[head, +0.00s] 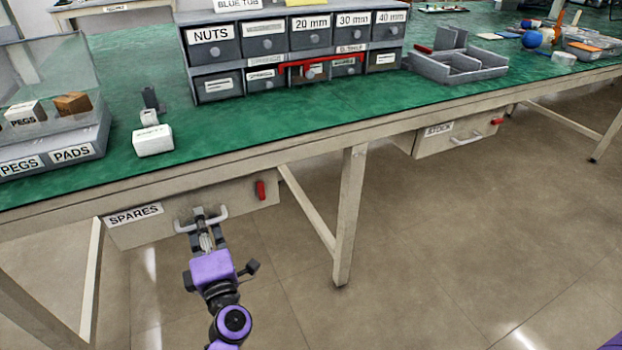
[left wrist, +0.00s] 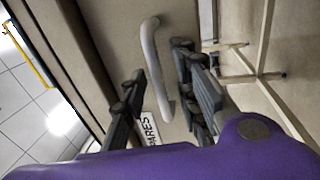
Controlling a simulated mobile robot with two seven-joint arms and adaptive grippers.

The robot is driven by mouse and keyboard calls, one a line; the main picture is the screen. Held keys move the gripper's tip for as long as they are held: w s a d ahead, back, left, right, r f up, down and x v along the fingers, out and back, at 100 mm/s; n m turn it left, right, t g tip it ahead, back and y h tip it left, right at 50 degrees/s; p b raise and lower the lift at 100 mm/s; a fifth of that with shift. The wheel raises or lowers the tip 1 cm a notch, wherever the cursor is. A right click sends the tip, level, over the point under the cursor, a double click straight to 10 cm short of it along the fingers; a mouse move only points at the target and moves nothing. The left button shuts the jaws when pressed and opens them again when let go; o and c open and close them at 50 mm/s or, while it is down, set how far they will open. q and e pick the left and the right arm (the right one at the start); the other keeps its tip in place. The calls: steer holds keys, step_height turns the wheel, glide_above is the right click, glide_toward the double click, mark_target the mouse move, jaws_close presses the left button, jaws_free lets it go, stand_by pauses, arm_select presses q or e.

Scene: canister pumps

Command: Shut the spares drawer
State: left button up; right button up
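The spares drawer (head: 160,221) is set under the front edge of the green-topped bench, at the left of the head view. Its front bears a SPARES label (head: 135,215), a pale bar handle (head: 222,211) and a red tab (head: 260,190). I cannot tell how far the drawer stands out. My left gripper (head: 203,216) is at the handle. In the left wrist view the left gripper (left wrist: 160,62) has its fingers apart, one on each side of the handle (left wrist: 153,65), with gaps showing. My right gripper is not in view.
A second drawer (head: 450,137) hangs under the bench farther right. A bench leg (head: 349,215) stands right of the spares drawer. A bin cabinet (head: 295,50), a grey tray (head: 457,66) and a small white box (head: 153,140) stand on the bench. The floor in front is clear.

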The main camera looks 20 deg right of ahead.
arm_select(q)
steer(key=s+f, duration=0.2)
steer(key=s, duration=0.9)
steer(key=shift+s, duration=0.3)
steer(key=shift+f, duration=0.1)
